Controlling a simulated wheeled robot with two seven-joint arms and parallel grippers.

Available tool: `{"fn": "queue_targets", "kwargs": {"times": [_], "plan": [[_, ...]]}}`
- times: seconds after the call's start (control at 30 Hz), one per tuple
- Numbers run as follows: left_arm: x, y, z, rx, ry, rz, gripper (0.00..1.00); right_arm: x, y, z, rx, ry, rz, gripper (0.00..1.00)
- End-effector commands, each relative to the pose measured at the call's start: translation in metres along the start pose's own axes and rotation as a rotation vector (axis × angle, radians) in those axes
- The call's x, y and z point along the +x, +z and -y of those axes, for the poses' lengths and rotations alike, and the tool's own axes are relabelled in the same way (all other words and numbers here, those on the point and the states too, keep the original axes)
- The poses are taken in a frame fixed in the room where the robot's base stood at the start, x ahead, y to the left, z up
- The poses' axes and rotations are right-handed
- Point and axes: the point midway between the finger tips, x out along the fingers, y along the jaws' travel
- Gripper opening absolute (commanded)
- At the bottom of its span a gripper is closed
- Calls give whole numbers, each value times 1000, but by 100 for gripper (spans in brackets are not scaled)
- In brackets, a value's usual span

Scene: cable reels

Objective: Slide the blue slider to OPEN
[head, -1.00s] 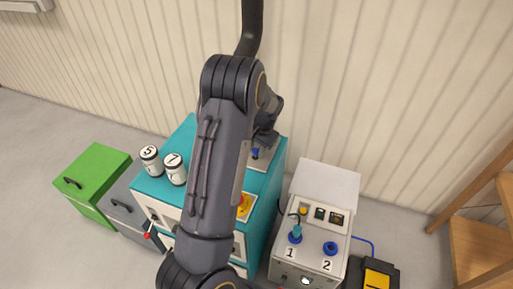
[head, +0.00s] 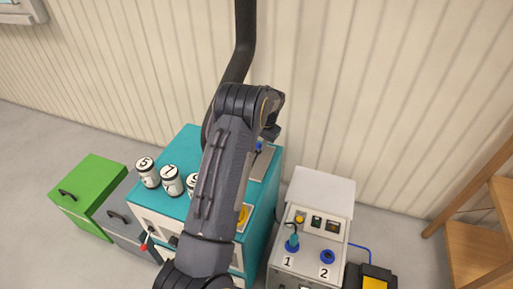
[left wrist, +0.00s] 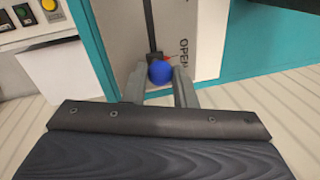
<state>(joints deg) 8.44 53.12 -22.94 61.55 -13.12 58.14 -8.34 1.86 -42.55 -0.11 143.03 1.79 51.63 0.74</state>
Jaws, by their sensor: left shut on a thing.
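The blue slider knob (left wrist: 160,72) sits between the fingers of my left gripper (left wrist: 158,84) in the left wrist view. The gripper is shut on it. The knob is at the near end of a dark slot in a pale plate (left wrist: 207,40), beside a red mark and the word OPEN (left wrist: 183,52). In the head view the blue knob (head: 258,146) shows small at the far end of the plate (head: 262,166) on the teal cabinet, with my left gripper (head: 266,138) over it, partly hidden by my arm. My right gripper is not in view.
The teal cabinet (head: 262,222) carries several numbered white canisters (head: 146,172) and a yellow button (head: 243,216). A grey-white control box (head: 311,228) with plugs 1 and 2 stands right. A green drawer unit (head: 92,190) is left, wooden shelving (head: 482,220) far right. The ribbed wall is behind.

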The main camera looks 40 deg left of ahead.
Motion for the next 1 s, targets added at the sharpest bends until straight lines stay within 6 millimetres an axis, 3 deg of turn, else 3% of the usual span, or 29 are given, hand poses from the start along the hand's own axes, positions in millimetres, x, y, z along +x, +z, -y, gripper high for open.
{"fn": "queue_targets", "kwargs": {"times": [0.3, 0.33, 0.47, 0.77, 1.0], "plan": [[-2, -5, 2, 0, -4, -15, 0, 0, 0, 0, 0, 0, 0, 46], [-2, -5, 2, 0, -4, -16, 28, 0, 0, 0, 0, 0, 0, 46], [-2, -4, 1, 0, -3, -13, 45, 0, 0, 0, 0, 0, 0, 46], [-2, -3, 1, 0, -2, -9, 46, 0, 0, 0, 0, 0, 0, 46], [-34, -4, 1, 1, -3, -13, 46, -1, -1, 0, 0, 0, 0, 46]]}}
